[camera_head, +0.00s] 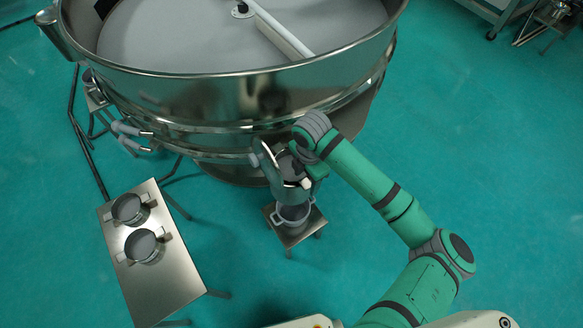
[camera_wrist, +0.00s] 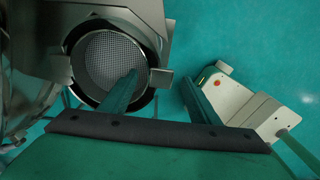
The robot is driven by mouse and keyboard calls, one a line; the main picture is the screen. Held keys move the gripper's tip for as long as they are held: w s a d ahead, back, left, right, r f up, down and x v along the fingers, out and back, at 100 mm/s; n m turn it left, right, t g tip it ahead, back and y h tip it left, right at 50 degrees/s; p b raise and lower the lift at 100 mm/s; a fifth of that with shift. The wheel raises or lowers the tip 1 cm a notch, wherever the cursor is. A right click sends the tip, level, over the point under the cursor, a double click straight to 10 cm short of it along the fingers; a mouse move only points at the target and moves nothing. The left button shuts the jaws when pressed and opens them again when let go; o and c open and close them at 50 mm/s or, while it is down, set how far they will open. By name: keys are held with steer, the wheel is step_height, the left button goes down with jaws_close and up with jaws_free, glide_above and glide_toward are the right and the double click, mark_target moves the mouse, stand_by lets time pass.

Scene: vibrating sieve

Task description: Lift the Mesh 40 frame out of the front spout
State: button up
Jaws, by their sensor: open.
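In the wrist view, a round frame with pale wire mesh (camera_wrist: 97,56) sits inside a dark ring, which I take to be the front spout's opening. I cannot read a mesh label. A small metal tab (camera_wrist: 160,78) sticks out from its right side. My gripper (camera_wrist: 158,82) is open; its left finger overlaps the mesh in the picture and its right finger is right of the tab. The tab shows between the fingertips, and I cannot tell whether they touch anything. In the head view, my gripper (camera_head: 308,170) is at the spout below the sieve's front; my wrist hides part of it.
The large steel sieve (camera_head: 250,95) stands behind the spout. A small stool (camera_head: 296,238) with a round vessel (camera_head: 293,213) is below it. A side table (camera_head: 163,292) at left holds two round handled frames (camera_head: 128,208) (camera_head: 142,245).

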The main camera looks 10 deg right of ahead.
steer(key=shift+f, duration=0.45)
steer(key=c, duration=1.2)
steer(key=shift+c, duration=0.2)
steer(key=shift+r, duration=0.15)
